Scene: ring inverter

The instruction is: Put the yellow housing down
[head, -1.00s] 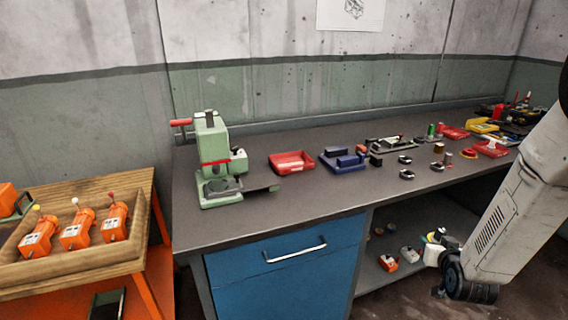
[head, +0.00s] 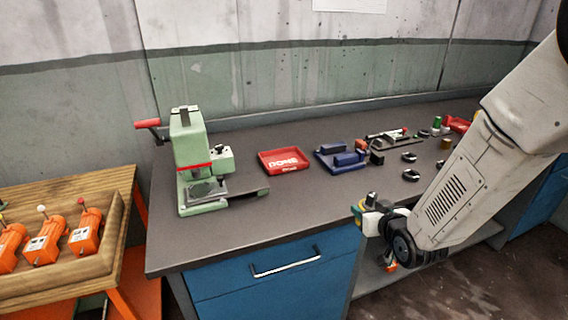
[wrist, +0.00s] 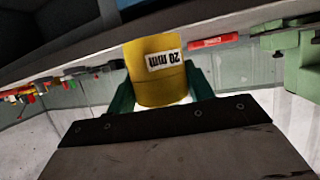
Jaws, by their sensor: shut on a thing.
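In the head view my gripper (head: 371,207) shows small at the end of my arm, by the front edge of the bench (head: 290,218).
A green press (head: 190,160) stands at the bench's left. Right of it are a red tray marked "DONE" (head: 284,161) and a blue fixture (head: 343,160). Small dark rings (head: 410,175) lie farther right. The bench top before the red tray is clear. A wooden tray (head: 60,270) holds orange units.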

